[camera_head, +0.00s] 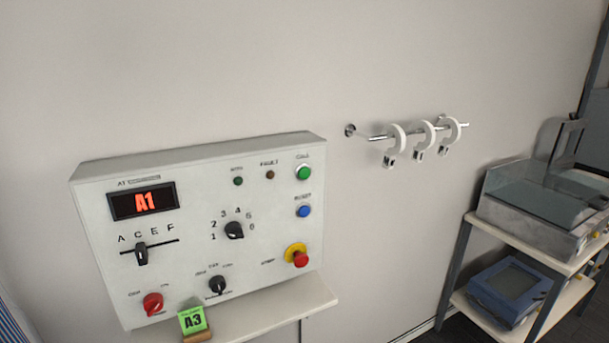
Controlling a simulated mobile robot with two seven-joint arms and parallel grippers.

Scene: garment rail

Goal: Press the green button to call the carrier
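The green button (303,172) is at the top right of a white control panel (255,205) on the wall. Small lettering above it looks like "CALL". A black knob (234,231) sits amid numbers. A green card (192,320) reading "A3" stands in a holder on the ledge below. Neither gripper is in view.
A blue button (304,211) and a red stop button with yellow collar (299,256) sit below the green one. A red knob (153,303) is at lower left. A rail (376,136) with white hooks is on the wall. A shelf unit (455,265) stands at right.

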